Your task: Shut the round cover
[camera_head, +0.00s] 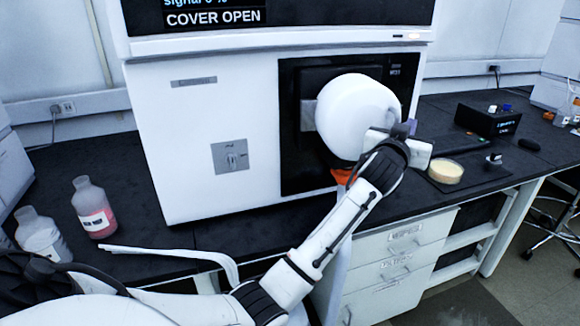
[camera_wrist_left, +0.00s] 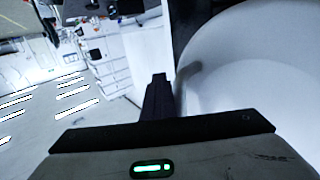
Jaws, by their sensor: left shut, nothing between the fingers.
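The round cover (camera_head: 352,112) is a large white disc on the dark front panel (camera_head: 297,165) of a white instrument. It stands swung out from the panel, and the instrument's display (camera_head: 215,17) reads COVER OPEN. My left gripper (camera_head: 408,130) is at the cover's lower right edge, shut with nothing held. In the left wrist view the dark closed fingers (camera_wrist_left: 158,92) lie close beside the pale curved cover (camera_wrist_left: 255,75); I cannot tell whether they touch it. My left wrist hides part of the cover's lower edge. My right gripper is not in view.
On the dark bench, two bottles (camera_head: 94,208) (camera_head: 42,236) stand left of the instrument (camera_head: 190,130). To the right are a round yellowish dish (camera_head: 445,171) and a black box (camera_head: 487,120). An orange part (camera_head: 341,176) shows below the cover. Drawers (camera_head: 393,270) are under the bench.

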